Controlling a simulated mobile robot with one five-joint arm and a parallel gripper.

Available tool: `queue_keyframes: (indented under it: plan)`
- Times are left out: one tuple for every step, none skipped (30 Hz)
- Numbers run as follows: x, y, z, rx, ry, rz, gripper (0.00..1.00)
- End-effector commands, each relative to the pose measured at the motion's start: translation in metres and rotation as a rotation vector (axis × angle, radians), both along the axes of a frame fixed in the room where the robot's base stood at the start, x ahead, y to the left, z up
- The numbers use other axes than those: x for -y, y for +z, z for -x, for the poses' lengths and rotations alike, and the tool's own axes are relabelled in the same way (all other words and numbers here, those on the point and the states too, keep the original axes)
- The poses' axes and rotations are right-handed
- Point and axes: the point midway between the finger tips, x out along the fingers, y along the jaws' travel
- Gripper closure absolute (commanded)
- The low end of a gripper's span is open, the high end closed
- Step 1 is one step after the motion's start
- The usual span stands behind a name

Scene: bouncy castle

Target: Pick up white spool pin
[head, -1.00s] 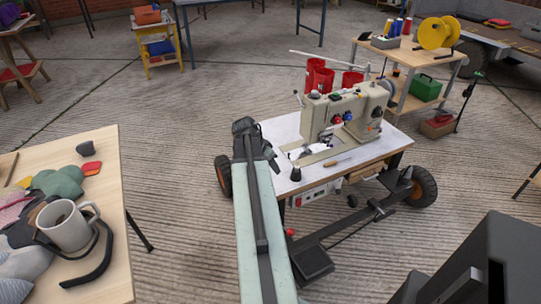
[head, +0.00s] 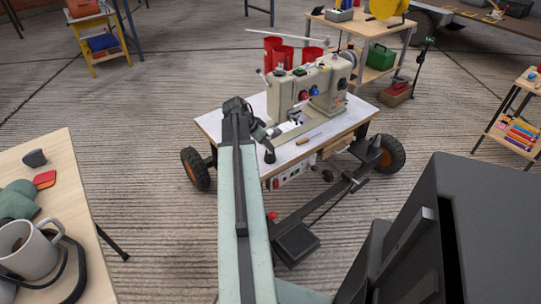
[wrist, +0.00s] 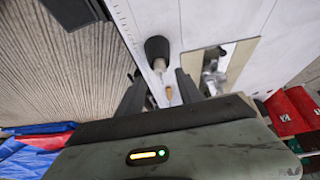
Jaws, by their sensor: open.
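A small pale pin with a dark, cone-shaped piece at one end, which looks like the white spool pin (wrist: 160,64), is near the white sewing table's edge in the wrist view. Its dark part shows in the head view (head: 269,156), near the table's front-left. My gripper (wrist: 160,92) is open and empty; its two dark fingers stand on either side of the space just below the pin, not touching it. In the head view my gripper (head: 262,133) is over the table's left part, partly hidden by my arm.
The beige sewing machine (head: 318,88) stands to the right on the table (head: 215,122). A wooden-handled tool (head: 308,138) lies near the front edge. A wooden table with a mug (head: 28,250) is at left.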

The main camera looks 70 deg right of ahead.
Motion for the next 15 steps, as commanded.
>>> queue_keyframes:
  plan:
    - [0.004, -0.018, 0.002, 0.0, -0.001, 0.0, 0.57]
    - [0.007, -0.022, 0.004, 0.001, -0.002, 0.001, 0.57]
    - [0.009, -0.027, 0.005, 0.0, -0.001, 0.0, 0.57]
    - [0.01, -0.028, 0.006, 0.001, 0.0, 0.001, 0.57]
    - [0.011, -0.029, 0.007, 0.001, 0.0, 0.0, 0.57]
    - [0.012, -0.028, 0.007, 0.001, 0.0, 0.0, 0.57]
    - [0.012, -0.027, 0.007, 0.0, 0.001, 0.0, 0.57]
    - [0.011, -0.026, 0.007, 0.0, 0.001, 0.0, 0.57]
    - [0.011, -0.025, 0.007, 0.0, 0.001, 0.0, 0.57]
    - [0.011, -0.025, 0.007, 0.0, 0.001, 0.0, 0.57]
    - [0.011, -0.025, 0.007, 0.0, 0.001, 0.0, 0.57]
    - [0.011, -0.025, 0.007, 0.0, 0.001, 0.0, 0.68]
    - [0.011, -0.025, 0.007, 0.0, 0.001, 0.0, 0.77]
    - [0.011, -0.025, 0.007, 0.0, 0.001, 0.0, 0.85]
    - [0.011, -0.025, 0.007, 0.0, 0.001, 0.0, 0.96]
